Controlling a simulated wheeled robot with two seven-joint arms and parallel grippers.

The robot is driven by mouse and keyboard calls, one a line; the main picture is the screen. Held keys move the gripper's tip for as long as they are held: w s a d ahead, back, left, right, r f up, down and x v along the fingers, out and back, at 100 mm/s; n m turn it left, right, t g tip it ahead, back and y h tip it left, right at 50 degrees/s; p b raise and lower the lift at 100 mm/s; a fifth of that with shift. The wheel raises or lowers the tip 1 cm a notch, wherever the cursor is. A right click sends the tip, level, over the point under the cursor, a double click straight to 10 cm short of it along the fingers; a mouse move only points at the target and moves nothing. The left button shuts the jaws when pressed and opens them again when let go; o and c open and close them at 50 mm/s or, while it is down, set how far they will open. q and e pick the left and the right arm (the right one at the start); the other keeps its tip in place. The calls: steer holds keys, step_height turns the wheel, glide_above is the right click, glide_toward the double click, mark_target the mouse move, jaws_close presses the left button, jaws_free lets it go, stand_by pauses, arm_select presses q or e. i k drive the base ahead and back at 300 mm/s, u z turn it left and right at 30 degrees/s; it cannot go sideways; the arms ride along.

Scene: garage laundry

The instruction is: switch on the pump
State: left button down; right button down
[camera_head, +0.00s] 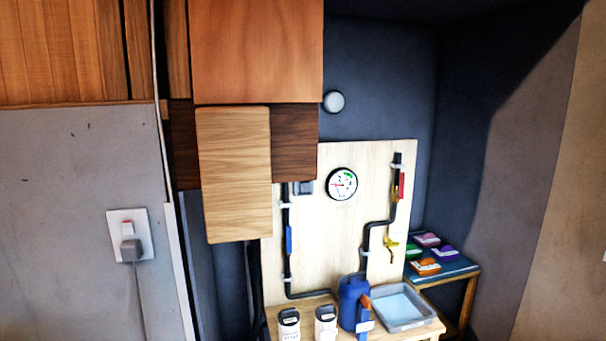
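A white wall socket plate (119,219) is on the grey wall at the left. It has a small rocker switch (127,228) with a red mark; I cannot tell its position. A grey plug (131,250) sits in the socket, and its cable runs down out of view. A blue vessel with an orange part (352,296), possibly the pump, stands on a wooden bench at the lower middle. A round gauge (341,184) is on the pale board above, its needle pointing left. Neither of my grippers is in view.
Black pipes on the pale board (325,240) carry blue, red and yellow handles. Two white canisters (289,325) (325,322) and a grey tray (403,325) share the bench. Wooden panels (234,175) hang at upper centre. A side table (462,268) holds several coloured packs.

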mark_target(304, 186)
steer(key=k, duration=1.3)
steer(key=z, duration=0.8)
steer(key=i, duration=1.8)
steer(key=u, duration=1)
steer(key=i, duration=0.45)
steer(key=u, duration=0.3)
